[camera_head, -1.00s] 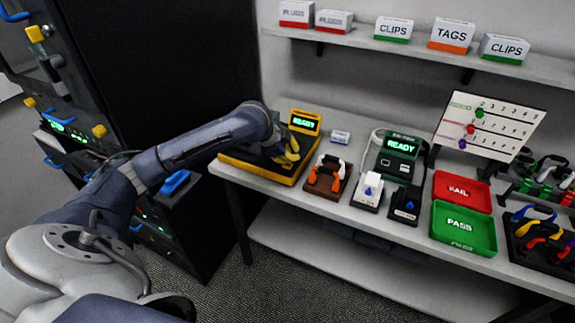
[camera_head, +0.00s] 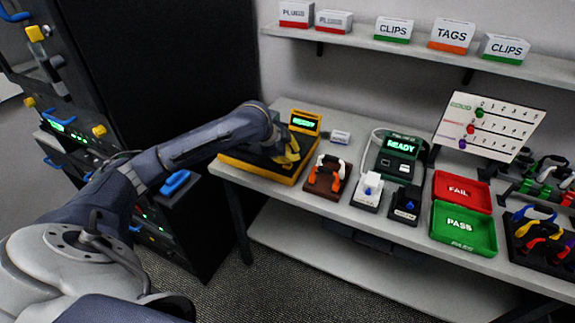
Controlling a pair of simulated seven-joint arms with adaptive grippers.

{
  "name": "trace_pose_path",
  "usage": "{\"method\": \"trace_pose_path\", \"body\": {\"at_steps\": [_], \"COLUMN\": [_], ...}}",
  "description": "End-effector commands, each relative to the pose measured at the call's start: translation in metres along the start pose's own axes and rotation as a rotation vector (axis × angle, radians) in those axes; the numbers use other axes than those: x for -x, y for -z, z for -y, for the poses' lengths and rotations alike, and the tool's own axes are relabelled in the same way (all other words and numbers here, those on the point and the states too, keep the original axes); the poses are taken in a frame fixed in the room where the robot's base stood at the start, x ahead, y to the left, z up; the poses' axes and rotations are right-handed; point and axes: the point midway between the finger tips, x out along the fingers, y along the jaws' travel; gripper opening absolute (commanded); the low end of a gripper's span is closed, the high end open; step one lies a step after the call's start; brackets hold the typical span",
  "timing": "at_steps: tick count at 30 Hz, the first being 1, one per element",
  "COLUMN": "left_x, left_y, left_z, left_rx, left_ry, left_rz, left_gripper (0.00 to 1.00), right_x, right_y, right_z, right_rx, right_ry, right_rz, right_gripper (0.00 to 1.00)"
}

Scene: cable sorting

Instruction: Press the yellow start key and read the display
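The yellow-framed tester (camera_head: 262,171) stands at the left end of the bench. Its display (camera_head: 303,122) reads READY in green. My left gripper (camera_head: 284,153) is low over the tester's dark top, in front of the display. A curved yellow piece (camera_head: 292,148) shows at the gripper; I cannot tell whether it is part of the gripper, a cable or something else. The fingers are too small and dark to show their opening or contact. I cannot make out a yellow start key; the hand and arm cover part of the tester. My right gripper is out of view.
A brown block with an orange cable (camera_head: 328,175) stands right of the tester. A dark green device (camera_head: 396,157) also reads READY. Red FAIL (camera_head: 462,191) and green PASS (camera_head: 463,229) trays lie further right. A black cabinet (camera_head: 165,70) stands left of the bench.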

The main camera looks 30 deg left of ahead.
Motion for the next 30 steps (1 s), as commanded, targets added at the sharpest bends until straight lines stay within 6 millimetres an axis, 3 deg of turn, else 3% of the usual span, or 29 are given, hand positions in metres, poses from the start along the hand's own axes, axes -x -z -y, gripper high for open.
{"method": "trace_pose_path", "body": {"at_steps": [30], "left_x": [-0.008], "left_y": [-0.0046], "left_z": [-0.0043], "left_rx": [0.0], "left_ry": [0.0], "left_rz": [0.001], "left_gripper": [0.0], "right_x": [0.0], "right_y": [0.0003], "right_z": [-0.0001], "right_rx": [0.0], "right_ry": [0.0], "right_rz": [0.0], "right_gripper": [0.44]}}
